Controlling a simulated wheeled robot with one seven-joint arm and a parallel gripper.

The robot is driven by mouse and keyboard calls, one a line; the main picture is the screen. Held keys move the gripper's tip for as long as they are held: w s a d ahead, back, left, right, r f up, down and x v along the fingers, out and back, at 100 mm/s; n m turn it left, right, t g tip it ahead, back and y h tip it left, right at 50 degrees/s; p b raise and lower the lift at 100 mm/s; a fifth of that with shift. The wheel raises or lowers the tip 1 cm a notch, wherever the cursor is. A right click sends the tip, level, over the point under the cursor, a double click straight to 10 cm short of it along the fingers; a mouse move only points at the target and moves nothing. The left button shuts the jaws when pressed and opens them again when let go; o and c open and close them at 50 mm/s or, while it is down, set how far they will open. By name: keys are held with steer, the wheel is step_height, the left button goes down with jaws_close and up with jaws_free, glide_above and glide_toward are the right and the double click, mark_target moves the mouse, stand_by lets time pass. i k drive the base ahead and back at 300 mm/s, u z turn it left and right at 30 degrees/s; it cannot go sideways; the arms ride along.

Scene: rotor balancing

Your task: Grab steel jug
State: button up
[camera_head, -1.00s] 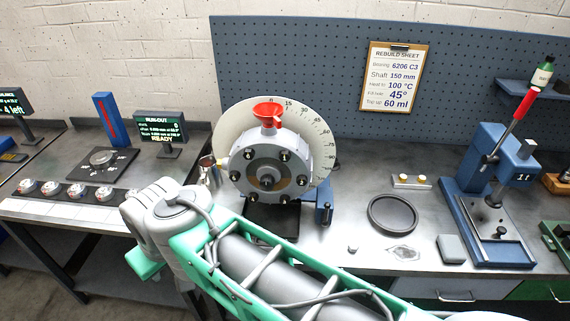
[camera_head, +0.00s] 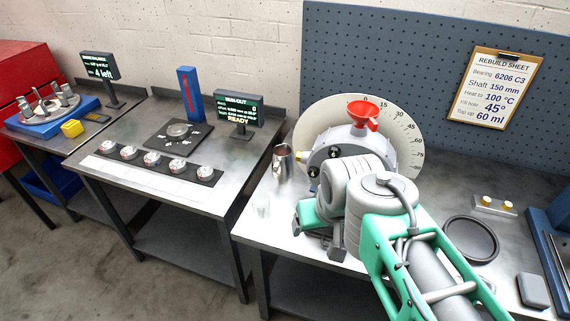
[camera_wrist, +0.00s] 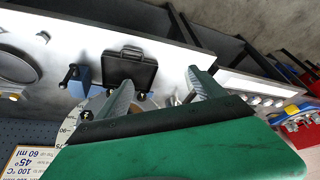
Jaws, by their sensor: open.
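The steel jug (camera_head: 282,161) stands upright on the left part of the metal bench, just left of the rotor housing, in the head view. My gripper (camera_head: 317,241) is in front of the housing, to the right of the jug and nearer the bench's front edge, apart from it. In the wrist view my gripper (camera_wrist: 161,79) has its two fingers spread wide with nothing held. I cannot clearly make out the jug in the wrist view.
The rotor housing with a red funnel (camera_head: 364,113) and a round dial (camera_head: 404,158) stands right of the jug. A black ring dish (camera_head: 471,239) lies to the right. A gap separates this bench from the left table.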

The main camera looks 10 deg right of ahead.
mark_target(283, 165)
steer(key=z, duration=0.05)
steer(key=k, duration=0.65)
steer(key=u, duration=0.75)
steer(key=i, duration=0.8)
steer(key=u, duration=0.8)
steer(key=i, duration=1.6)
steer(key=z, duration=0.5)
